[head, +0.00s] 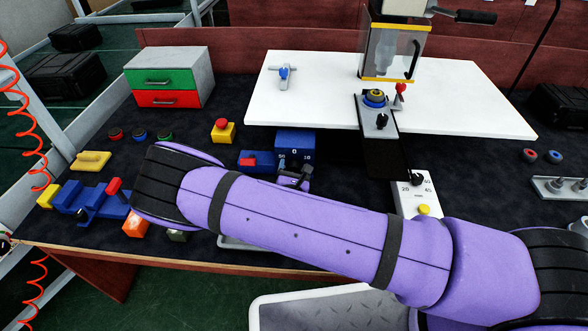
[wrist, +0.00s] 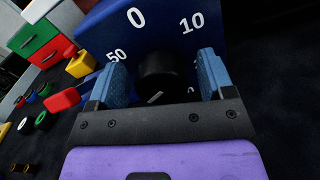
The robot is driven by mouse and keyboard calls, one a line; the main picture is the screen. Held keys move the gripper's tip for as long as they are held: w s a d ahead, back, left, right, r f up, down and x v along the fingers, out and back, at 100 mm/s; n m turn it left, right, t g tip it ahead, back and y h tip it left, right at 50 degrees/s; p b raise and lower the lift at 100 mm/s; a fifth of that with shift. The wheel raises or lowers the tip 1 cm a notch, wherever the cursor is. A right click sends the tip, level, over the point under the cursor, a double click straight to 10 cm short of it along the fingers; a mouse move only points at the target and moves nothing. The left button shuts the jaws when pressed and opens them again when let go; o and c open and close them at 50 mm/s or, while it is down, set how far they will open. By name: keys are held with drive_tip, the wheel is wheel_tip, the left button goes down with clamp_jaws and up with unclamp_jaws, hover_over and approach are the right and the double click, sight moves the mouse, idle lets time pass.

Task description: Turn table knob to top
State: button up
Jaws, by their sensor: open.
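A dark blue box (head: 296,141) on the table has a dial marked 0 at the top, 10 to its right and 50 to its left. In the wrist view, its round black knob (wrist: 160,76) is between my two blue finger pads, with gaps at both sides. A short pale mark shows on the knob's lower edge, away from the 0. My gripper (wrist: 163,80) is open around the knob, not clamped on it. In the head view, my purple arm hides much of the gripper (head: 294,178).
A white panel (head: 460,110) with a machine lies behind. A white dial box (head: 417,195) stands to the right. A blue block with a red switch (head: 250,161) is close at left. A red-green drawer box (head: 168,80) and several buttons are farther left.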

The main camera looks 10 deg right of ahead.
drive_tip(key=c, duration=0.9)
